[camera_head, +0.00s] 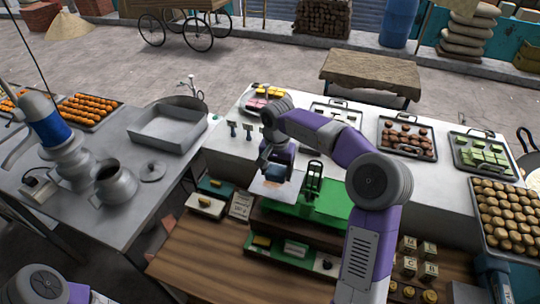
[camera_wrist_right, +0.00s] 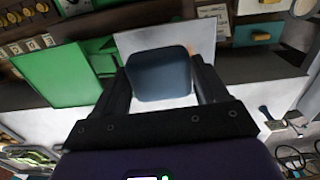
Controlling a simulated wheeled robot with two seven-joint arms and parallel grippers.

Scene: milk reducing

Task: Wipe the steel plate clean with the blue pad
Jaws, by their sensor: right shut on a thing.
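My right gripper (camera_head: 279,170) is over the steel plate (camera_head: 264,190), which is part of a green weighing scale (camera_head: 325,207) on the wooden stand. In the right wrist view, the gripper (camera_wrist_right: 160,82) is shut on the dark blue pad (camera_wrist_right: 160,75), with one finger on each side of it. The pad covers the middle of the plate (camera_wrist_right: 203,38) in that view; I cannot tell whether it touches the plate. A small brownish patch shows on the plate near the gripper. My left gripper is out of view; only part of that arm shows at lower left.
A white counter (camera_head: 225,140) behind the scale holds trays of sweets (camera_head: 407,138). A grey table (camera_head: 130,200) at left carries an empty metal tray (camera_head: 167,130) and a metal pot (camera_head: 115,183). Small boxes (camera_head: 205,205) sit left of the scale, and lettered blocks (camera_head: 428,250) sit right of it.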

